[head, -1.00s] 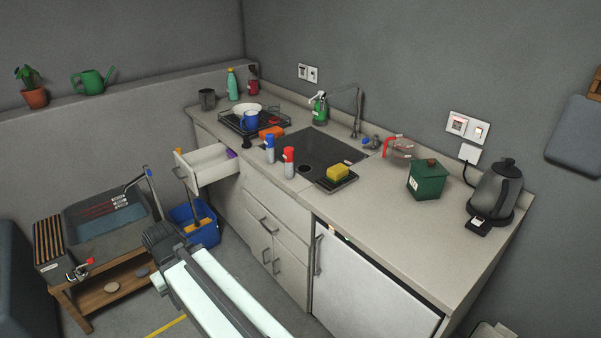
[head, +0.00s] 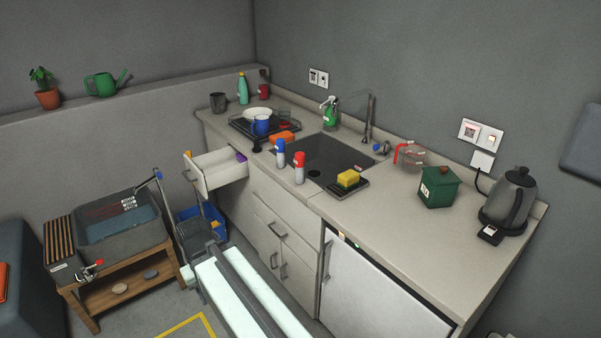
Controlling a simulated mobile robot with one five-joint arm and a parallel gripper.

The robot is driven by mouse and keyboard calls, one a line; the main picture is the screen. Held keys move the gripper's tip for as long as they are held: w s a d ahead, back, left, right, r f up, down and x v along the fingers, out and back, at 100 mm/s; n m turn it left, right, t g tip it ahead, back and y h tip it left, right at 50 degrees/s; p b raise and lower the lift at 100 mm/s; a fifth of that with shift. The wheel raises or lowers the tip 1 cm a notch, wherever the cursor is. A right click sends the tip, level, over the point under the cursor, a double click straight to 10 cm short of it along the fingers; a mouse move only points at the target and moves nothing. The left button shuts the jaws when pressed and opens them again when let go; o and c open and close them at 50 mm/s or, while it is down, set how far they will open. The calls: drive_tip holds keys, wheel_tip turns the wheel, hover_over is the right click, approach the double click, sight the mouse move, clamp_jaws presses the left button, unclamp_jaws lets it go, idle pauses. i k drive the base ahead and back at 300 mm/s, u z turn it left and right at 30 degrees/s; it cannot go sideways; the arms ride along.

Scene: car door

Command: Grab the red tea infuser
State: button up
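I cannot pick out the red tea infuser with certainty. A small reddish item (head: 284,121) shows at the right of the black dish rack (head: 240,128), too small to identify. My arm enters from the bottom of the head view, and its dark end, with my gripper (head: 197,236), is low in front of the cabinets, near the blue bin. It is well below the counter and apart from the things on it. Its fingers are not clear enough to show whether they are open or shut.
A drawer (head: 218,178) stands open at the counter's left end. Red-capped (head: 299,167) and blue-capped (head: 280,153) bottles stand before the sink (head: 325,157). A red-handled jug (head: 411,157), green box (head: 438,187) and kettle (head: 509,196) stand right. The front-right counter is clear.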

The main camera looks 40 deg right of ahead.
sight(299, 160)
drive_tip(key=z, duration=0.05)
drive_tip(key=i, duration=0.9)
